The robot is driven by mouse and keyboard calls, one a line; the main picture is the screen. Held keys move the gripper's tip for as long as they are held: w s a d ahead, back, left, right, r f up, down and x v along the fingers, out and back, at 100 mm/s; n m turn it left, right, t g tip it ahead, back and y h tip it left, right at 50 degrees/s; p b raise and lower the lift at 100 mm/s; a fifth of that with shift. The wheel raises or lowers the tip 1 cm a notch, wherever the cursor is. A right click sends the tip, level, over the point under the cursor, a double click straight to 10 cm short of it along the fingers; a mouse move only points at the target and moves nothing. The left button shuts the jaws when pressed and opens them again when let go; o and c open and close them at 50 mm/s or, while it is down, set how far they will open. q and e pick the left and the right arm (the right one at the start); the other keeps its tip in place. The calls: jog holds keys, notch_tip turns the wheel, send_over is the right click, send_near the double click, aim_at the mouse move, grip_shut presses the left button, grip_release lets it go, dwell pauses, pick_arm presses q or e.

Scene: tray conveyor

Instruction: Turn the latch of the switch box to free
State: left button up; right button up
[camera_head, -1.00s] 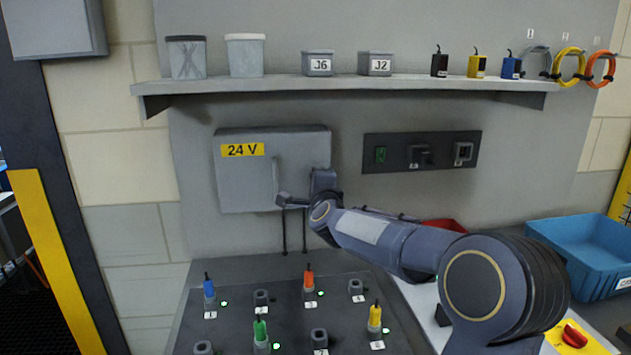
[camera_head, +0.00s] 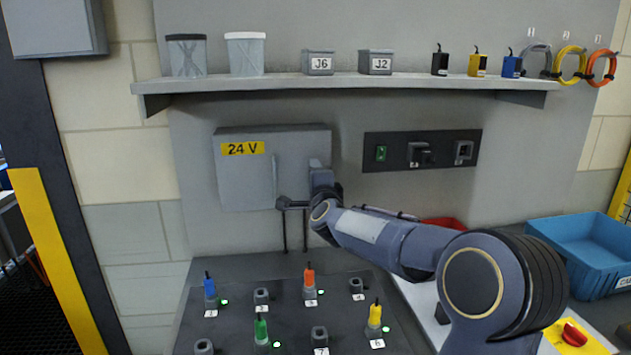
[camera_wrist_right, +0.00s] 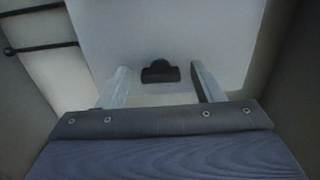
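The grey switch box (camera_head: 240,180) with a yellow 24 V label (camera_head: 243,149) hangs on the wall, its door closed. A vertical handle bar (camera_head: 275,178) shows on its front. My right gripper (camera_head: 319,168) is at the box's right side and hides the latch in the head view. In the right wrist view, a small dark latch (camera_wrist_right: 160,72) on the pale box face lies between the two fingers of my right gripper (camera_wrist_right: 160,82). The fingers are apart, with a gap on each side of the latch. My left gripper is not in view.
A shelf (camera_head: 350,84) with bins and small parts runs above the box. A dark panel (camera_head: 396,160) with a green switch is to the right. Below stands a board (camera_head: 240,330) with coloured plugs. A blue crate (camera_head: 585,255) stands at the right.

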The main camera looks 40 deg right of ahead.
jog(key=v, duration=0.7)
jog(key=shift+s+b, duration=0.35)
jog(key=shift+b, duration=0.05)
jog(key=shift+a, duration=0.15)
jog(key=s+a+f+n+g+y+p, duration=0.1)
jog(key=s+a+f+n+y, duration=0.2)
jog(key=s+a+n+y, duration=0.25)
jog(key=s+a+f+n+g+y+p, duration=0.1)
jog(key=s+a+f+n+y, duration=0.2)
jog(key=a+n, duration=0.45)
jog(key=s+a+f+n+g+y, duration=0.1)
jog(key=s+a+f+n+g, duration=0.1)
jog(key=s, duration=0.4)
jog(key=s+a+f+n+g+y, duration=0.1)
jog(key=s+a+f+n+g, duration=0.2)
jog(key=s+a+f+n, duration=0.1)
jog(key=s+a+f+n+g+y+p, duration=0.1)
jog(key=s+a+f+n+g+y, duration=0.1)
jog(key=s+a+f, duration=0.3)
jog(key=s+f+n+g, duration=0.1)
jog(key=s, duration=0.3)
jog(key=shift+s+f, duration=0.25)
jog(key=shift+f, duration=0.15)
